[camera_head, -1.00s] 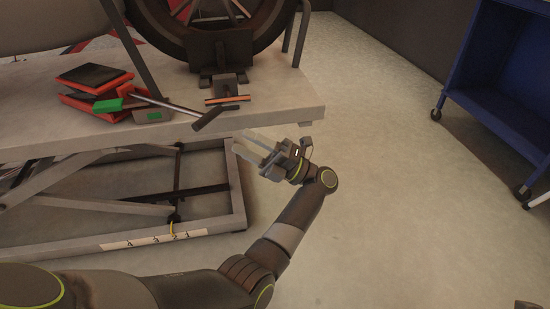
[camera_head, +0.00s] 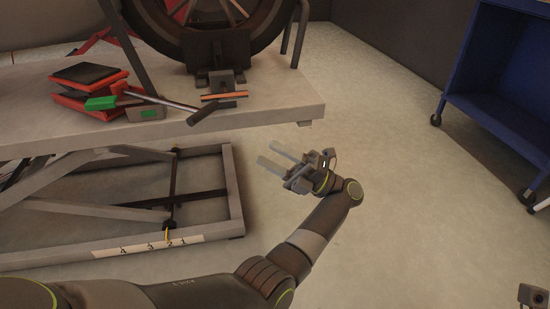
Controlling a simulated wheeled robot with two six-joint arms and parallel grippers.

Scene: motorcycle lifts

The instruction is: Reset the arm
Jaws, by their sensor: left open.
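My left arm comes in from the lower left and reaches up to the right. My left gripper (camera_head: 278,158) is open and empty, its two fingers pointing left and slightly up. It hangs over the bare floor, just in front of and to the right of the lift table (camera_head: 262,112), apart from it. A small part of my right arm or gripper (camera_head: 533,296) shows at the bottom right corner; its fingertips are not visible.
A motorcycle wheel (camera_head: 270,25) stands in a black chock (camera_head: 218,52). A blue cart (camera_head: 500,108) is at right. The middle floor is clear.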

